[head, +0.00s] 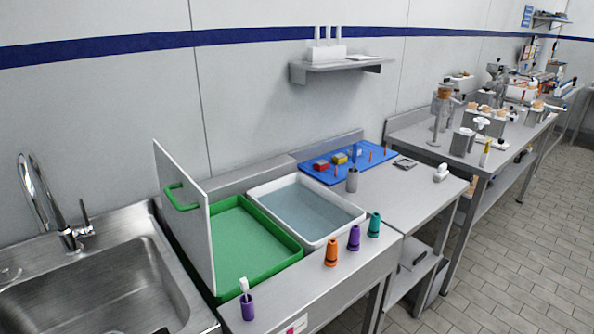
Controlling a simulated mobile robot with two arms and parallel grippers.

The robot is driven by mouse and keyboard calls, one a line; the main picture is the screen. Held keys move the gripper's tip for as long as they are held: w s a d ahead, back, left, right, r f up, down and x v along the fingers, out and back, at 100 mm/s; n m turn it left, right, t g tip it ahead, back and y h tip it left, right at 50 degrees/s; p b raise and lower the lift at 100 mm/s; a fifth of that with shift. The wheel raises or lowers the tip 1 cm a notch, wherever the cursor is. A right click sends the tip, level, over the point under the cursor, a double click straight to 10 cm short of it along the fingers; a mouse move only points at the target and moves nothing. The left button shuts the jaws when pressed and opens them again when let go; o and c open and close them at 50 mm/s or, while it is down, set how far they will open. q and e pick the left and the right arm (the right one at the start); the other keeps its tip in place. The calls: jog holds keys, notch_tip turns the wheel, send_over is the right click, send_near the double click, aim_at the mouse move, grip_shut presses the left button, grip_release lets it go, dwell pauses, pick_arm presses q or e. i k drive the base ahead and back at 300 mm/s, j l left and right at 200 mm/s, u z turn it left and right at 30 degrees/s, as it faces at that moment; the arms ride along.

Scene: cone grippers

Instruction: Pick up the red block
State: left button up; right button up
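A small red block (321,165) sits on the left part of a blue board (332,177) on the metal table, near the wall. A yellow block (340,158) sits just to its right on the same board. Neither of my grippers shows in the head view, so their state cannot be seen.
A white tub (361,214) and a green tray (296,254) with an upright white panel (185,215) stand left of the board. A grey cup (352,181) stands before the board.

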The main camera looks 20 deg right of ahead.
aim_at(321, 165)
jog(key=l+z, duration=0.2)
jog(key=z, duration=0.15)
jog(key=i+l+z, duration=0.15)
jog(key=z, duration=0.25)
